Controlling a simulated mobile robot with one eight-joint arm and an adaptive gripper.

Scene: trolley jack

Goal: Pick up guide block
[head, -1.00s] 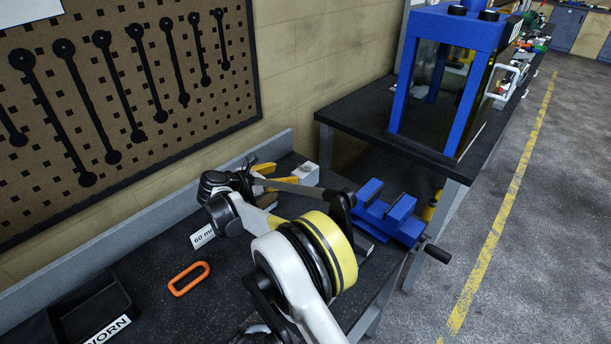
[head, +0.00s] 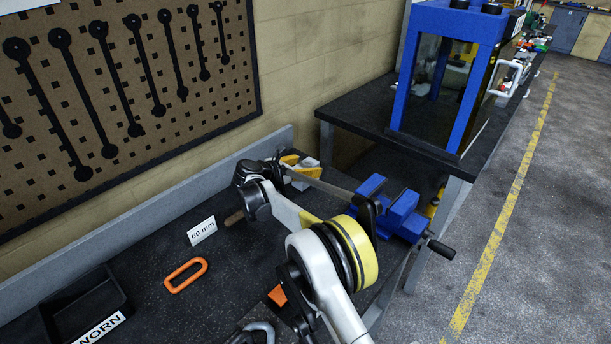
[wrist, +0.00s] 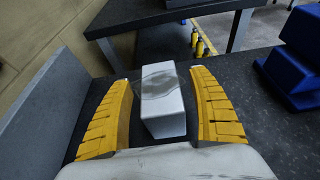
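The guide block appears to be the pale grey-white block (wrist: 164,112) on the dark bench. It has a darker patch on its top. In the wrist view it lies between the two yellow fingers of my gripper (wrist: 162,80), with a gap visible on each side. My gripper is open and holds nothing. In the head view my gripper (head: 297,170) is low over the bench near the back wall, and the block (head: 309,163) shows only partly behind the fingers. The block's near lower end is close to the white gripper body; I cannot tell whether they touch.
A blue vise (head: 400,214) stands right of my gripper. A "60 mm" card (head: 202,231), an orange ring (head: 186,275) and a black "WORN" tray (head: 75,300) lie left. A grey upstand (head: 165,195) edges the bench. A blue-framed press (head: 447,75) stands on the farther table.

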